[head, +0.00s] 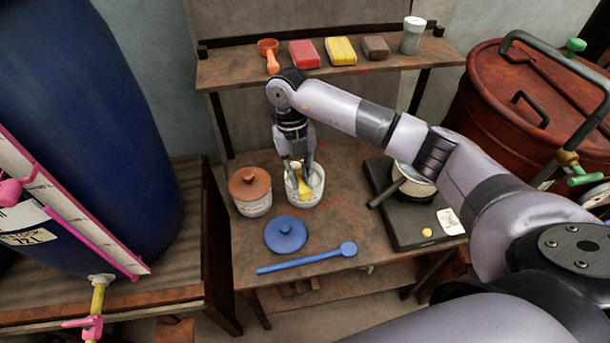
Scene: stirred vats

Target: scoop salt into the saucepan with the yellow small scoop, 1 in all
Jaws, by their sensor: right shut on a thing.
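My right gripper (301,170) points down over an open white jar (303,203) and is shut on the yellow small scoop (303,188). The scoop's lower end is inside the jar's mouth; its bowl and how full it is cannot be made out. The jar's contents look pale, and I cannot read its label. The saucepan (411,187) sits on a dark hotplate (405,236) to the right, its handle pointing to the lower left. My arm covers part of it. My left gripper is not in view.
A jar with a brown lid (250,190) stands just left of the open jar. A blue lid (286,234) and a long blue spoon (308,258) lie in front. An orange scoop (269,54) and coloured blocks sit on the shelf (230,72) above. A blue barrel (80,130) stands left.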

